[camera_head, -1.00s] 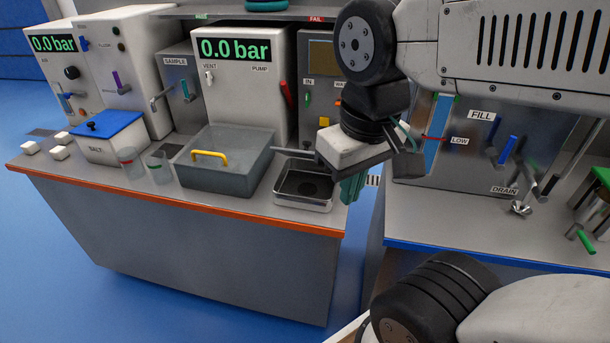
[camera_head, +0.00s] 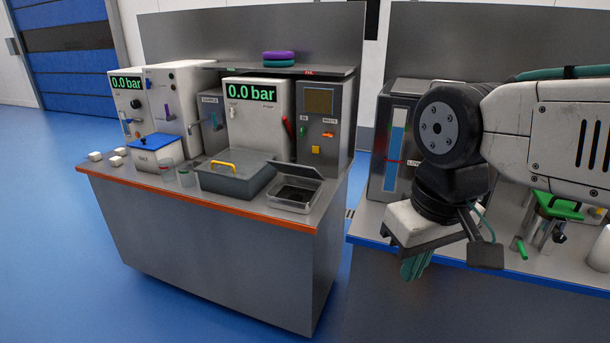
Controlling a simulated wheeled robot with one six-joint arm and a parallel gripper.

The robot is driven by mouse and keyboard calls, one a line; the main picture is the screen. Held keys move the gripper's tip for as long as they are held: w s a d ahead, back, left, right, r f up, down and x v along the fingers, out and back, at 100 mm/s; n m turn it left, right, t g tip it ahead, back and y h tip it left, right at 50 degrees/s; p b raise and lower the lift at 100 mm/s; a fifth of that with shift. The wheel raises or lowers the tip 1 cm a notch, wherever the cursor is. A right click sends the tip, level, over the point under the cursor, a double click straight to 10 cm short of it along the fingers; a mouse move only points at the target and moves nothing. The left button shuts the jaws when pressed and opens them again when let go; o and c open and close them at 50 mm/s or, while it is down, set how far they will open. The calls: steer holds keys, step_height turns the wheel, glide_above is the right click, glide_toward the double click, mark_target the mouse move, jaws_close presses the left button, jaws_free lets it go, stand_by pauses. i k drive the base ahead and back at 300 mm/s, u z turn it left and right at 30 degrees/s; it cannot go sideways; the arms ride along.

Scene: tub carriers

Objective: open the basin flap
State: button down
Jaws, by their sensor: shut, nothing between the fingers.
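The grey basin (camera_head: 230,184) stands on the left counter, in front of the pump unit.
A small metal tray (camera_head: 287,205) with a raised dark panel stands right of the basin. A salt box with a blue lid (camera_head: 156,142) and clear cups (camera_head: 167,171) are to its left. The pump unit (camera_head: 255,122) stands behind. Blue floor (camera_head: 75,215) is open at left.

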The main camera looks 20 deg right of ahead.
mark_target(292, 169)
steer(key=z, duration=0.6)
steer(key=i, duration=1)
steer(key=u, duration=0.35)
